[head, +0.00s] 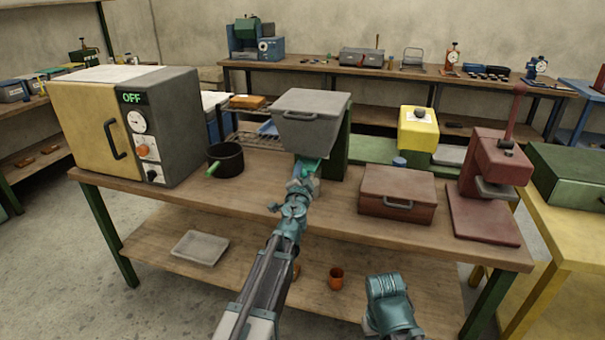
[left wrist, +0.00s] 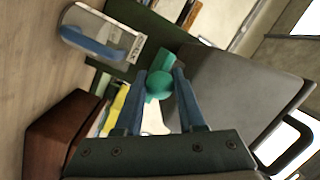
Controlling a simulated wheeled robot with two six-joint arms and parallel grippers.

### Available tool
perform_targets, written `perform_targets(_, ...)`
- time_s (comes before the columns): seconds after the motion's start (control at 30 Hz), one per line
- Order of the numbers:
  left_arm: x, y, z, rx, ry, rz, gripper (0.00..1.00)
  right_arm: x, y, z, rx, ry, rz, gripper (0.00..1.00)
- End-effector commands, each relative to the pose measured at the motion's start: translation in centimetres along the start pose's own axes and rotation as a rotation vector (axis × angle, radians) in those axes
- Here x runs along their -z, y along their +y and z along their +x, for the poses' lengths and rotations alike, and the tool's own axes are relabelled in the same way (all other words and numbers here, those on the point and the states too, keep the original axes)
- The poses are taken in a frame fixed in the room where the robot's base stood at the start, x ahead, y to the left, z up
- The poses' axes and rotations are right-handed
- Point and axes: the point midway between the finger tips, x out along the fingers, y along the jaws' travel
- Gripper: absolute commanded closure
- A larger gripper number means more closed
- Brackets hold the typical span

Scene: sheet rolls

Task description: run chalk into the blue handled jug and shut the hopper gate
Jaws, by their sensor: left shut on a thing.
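The grey hopper (head: 310,118) stands on a green stand at the back of the bench; its grey body (left wrist: 235,85) fills the right of the left wrist view. My left gripper (head: 304,178) is under the hopper's front. In the left wrist view its blue fingers (left wrist: 160,88) are shut on the round green knob (left wrist: 158,84) of the gate. I cannot tell how far the gate is open. The jug (left wrist: 110,30) with its blue handle (left wrist: 88,44) is by the stand, below the knob; my arm mostly hides it in the head view. Its contents are not visible.
A dark pot (head: 226,159) and an oven (head: 131,125) stand left of the hopper. A red-brown case (head: 397,193) and a red press (head: 487,200) stand to the right. The bench front (head: 190,205) is clear. A tray (head: 200,247) and an orange cup (head: 336,278) are on the lower shelf.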

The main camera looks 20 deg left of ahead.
Motion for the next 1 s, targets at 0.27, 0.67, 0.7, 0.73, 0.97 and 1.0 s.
perform_targets(0.27,0.0,0.0,0.0,-0.001,0.001,0.0,1.0,0.0,0.0,0.0,0.0,0.0,0.0,0.5)
perform_targets(0.67,0.4,0.2,1.9,-0.001,0.001,0.0,1.0,0.0,0.0,0.0,0.0,0.0,0.0,0.5)
perform_targets(0.7,0.4,0.2,1.9,-0.001,0.001,0.0,1.0,0.0,0.0,0.0,0.0,0.0,0.0,0.5)
perform_targets(0.73,0.3,0.2,1.8,-0.001,0.001,0.0,1.0,0.0,0.0,0.0,0.0,0.0,0.0,0.5)
perform_targets(0.97,0.3,0.2,1.7,-0.001,0.001,0.0,0.49,0.0,0.0,0.0,0.0,0.0,0.0,0.5)
perform_targets(1.0,0.3,0.2,1.7,-0.001,0.001,0.0,0.42,0.0,0.0,0.0,0.0,0.0,0.0,0.5)
